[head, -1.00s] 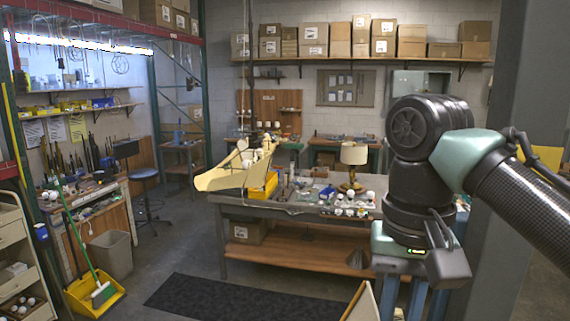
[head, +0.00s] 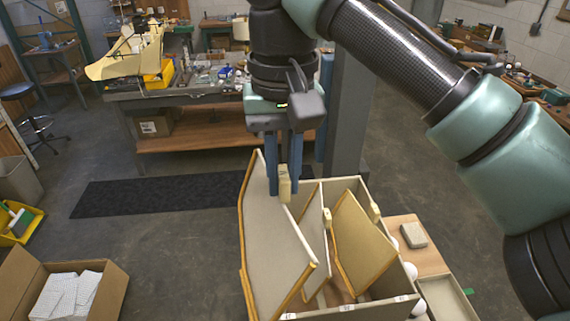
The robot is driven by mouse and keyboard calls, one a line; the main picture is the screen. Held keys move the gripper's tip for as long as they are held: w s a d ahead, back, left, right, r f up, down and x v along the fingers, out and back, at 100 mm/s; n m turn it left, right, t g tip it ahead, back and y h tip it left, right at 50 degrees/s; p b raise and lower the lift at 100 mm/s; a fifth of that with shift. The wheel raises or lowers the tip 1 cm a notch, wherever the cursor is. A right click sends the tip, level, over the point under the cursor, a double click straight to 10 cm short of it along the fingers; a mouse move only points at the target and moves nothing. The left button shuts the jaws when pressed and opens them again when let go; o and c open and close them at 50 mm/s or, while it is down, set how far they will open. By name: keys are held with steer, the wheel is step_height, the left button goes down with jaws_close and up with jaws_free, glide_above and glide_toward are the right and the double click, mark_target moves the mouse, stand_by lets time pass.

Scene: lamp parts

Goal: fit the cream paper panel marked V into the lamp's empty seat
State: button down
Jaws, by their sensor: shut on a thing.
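My gripper (head: 284,172) points down over a crate of panels, its two blue fingers shut on the cream grip tab (head: 284,185) at the upper edge of the leftmost panel. This large cream panel (head: 268,235) has wooden edging and leans in the crate, its top well above the rim. No V can be read on it. What looks like the lamp, a cream winged paper form (head: 125,62), is above the far bench at upper left. Its empty seat cannot be made out.
The crate (head: 357,310) also holds a middle panel (head: 313,240) and a right panel (head: 362,242), close beside the held one. A grey workbench (head: 195,100) with small parts stands behind. An open carton (head: 112,290) is at lower left. The floor between is clear, with a dark mat (head: 150,195).

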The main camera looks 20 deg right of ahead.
steer(key=s+a+f+n, duration=0.1)
steer(key=a+f, duration=0.3)
steer(key=f, duration=0.6)
steer(key=s+a+f+n, duration=0.1)
steer(key=s+a+f, duration=0.3)
steer(key=f, duration=0.7)
steer(key=s+a+f+n, duration=0.1)
steer(key=a+f, duration=0.4)
steer(key=f, duration=0.5)
steer(key=shift+s+a+f, duration=0.25)
steer(key=shift+s+a, duration=0.1)
steer(key=shift+s, duration=0.55)
